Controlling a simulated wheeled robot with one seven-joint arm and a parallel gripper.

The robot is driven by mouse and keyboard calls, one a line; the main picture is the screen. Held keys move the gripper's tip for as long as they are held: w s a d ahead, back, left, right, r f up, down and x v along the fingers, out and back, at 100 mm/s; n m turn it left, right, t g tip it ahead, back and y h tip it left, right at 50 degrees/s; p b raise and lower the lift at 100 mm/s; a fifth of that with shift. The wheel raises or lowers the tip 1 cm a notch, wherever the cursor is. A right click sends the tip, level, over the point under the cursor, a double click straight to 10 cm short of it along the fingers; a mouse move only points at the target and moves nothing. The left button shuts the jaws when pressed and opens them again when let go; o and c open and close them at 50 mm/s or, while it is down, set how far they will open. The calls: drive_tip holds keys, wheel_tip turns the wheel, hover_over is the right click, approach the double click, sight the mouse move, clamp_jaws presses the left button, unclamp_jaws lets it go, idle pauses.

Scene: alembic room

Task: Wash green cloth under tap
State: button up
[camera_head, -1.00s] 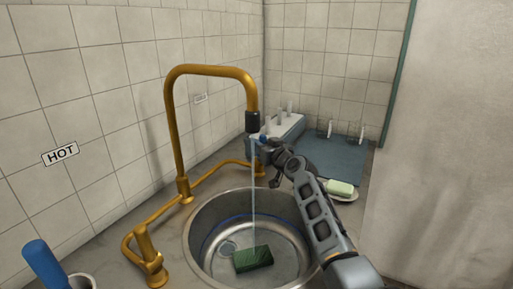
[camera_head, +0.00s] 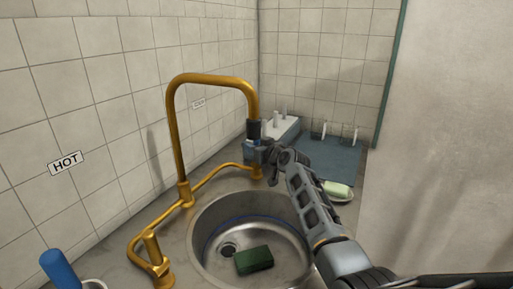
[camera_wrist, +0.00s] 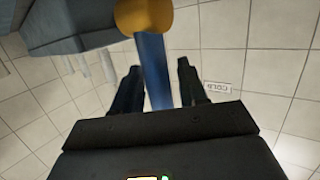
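The dark green cloth (camera_head: 254,260), a folded block, lies on the floor of the round steel sink (camera_head: 198,222). The gold tap (camera_head: 172,120) arches over the sink. Its black nozzle (camera_head: 254,130) shows no water. My gripper (camera_head: 258,150) is behind the nozzle at the back of the sink, by the cold side of the tap. In the wrist view my gripper (camera_wrist: 158,85) has its fingers apart, with a blue tap handle (camera_wrist: 153,65) between them and a gap at least on the right. The fingertips are hard to make out in the head view.
A soap bar (camera_head: 337,189) on a dish sits right of my arm. Behind are a blue-grey mat (camera_head: 340,165) with glasses and a white rack (camera_head: 282,127). Tiled walls enclose the corner.

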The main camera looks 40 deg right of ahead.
drive_tip(key=shift+o, duration=0.6)
drive_tip(key=shift+s, duration=0.1)
drive_tip(key=v, duration=0.7)
drive_tip(key=shift+s+b, duration=0.3)
drive_tip(key=shift+r, duration=0.1)
